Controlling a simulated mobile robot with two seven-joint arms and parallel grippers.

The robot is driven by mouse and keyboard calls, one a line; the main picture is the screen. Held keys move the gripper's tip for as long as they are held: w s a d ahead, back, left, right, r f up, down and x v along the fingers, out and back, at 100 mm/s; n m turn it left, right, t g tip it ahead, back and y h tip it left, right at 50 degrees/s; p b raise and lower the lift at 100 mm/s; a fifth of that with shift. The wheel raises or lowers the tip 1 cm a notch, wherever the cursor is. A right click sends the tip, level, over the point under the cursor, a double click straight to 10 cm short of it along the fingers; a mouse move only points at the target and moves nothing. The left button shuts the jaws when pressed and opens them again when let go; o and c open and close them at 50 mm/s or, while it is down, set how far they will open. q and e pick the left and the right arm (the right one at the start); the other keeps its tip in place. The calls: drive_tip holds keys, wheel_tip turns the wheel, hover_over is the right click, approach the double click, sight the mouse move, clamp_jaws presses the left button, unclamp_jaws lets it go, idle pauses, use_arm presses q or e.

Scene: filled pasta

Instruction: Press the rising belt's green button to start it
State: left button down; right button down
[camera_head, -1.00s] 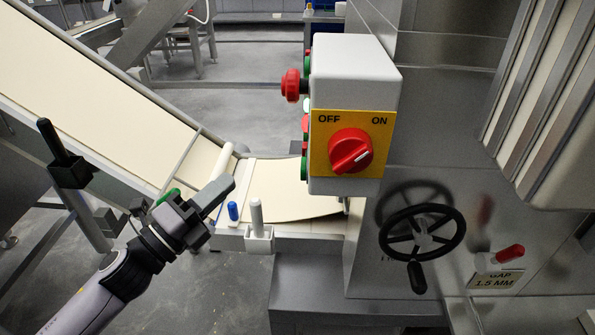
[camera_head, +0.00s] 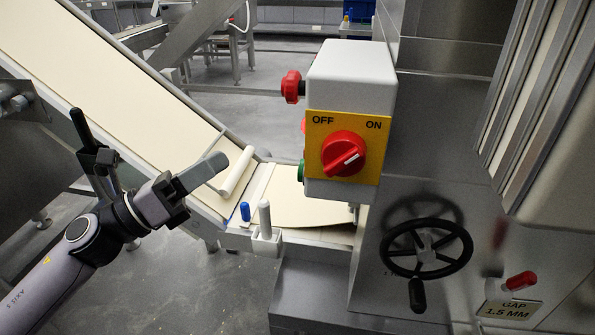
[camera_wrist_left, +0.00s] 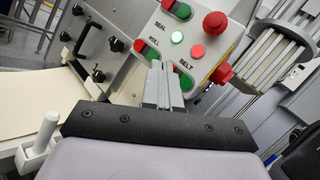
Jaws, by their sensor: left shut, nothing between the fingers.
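The control box (camera_head: 350,80) hangs right of the rising belt (camera_head: 120,75). Its left face shows edge-on in the head view, with a green button (camera_head: 301,171) low on it. The left wrist view shows this panel with SEAL, ROLL and BELT labels. A green button (camera_wrist_left: 188,82) by the BELT label is partly covered by my fingers. My left gripper (camera_head: 218,164) is shut and empty above the belt's lower end, its fingers pointing right, apart from the box. It also shows in the left wrist view (camera_wrist_left: 164,68). My right gripper is out of view.
A red mushroom button (camera_head: 292,87) sticks out from the box's left side. A red rotary switch (camera_head: 343,153) faces front on yellow. A handwheel (camera_head: 426,248) stands below right.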

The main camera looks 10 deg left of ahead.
sight(302, 172)
use_arm(q)
drive_tip(key=shift+d, duration=0.1)
drive_tip(key=d+p, duration=0.4)
drive_tip(key=d, duration=0.4)
drive_tip(key=shift+s+d, duration=0.15)
drive_tip(key=shift+d, duration=0.15)
drive_tip(key=shift+d, duration=0.1)
idle(1.9)
drive_tip(key=shift+d, duration=0.35)
drive_tip(key=shift+d, duration=0.4)
idle(0.5)
idle(0.4)
drive_tip(key=shift+a, duration=0.85)
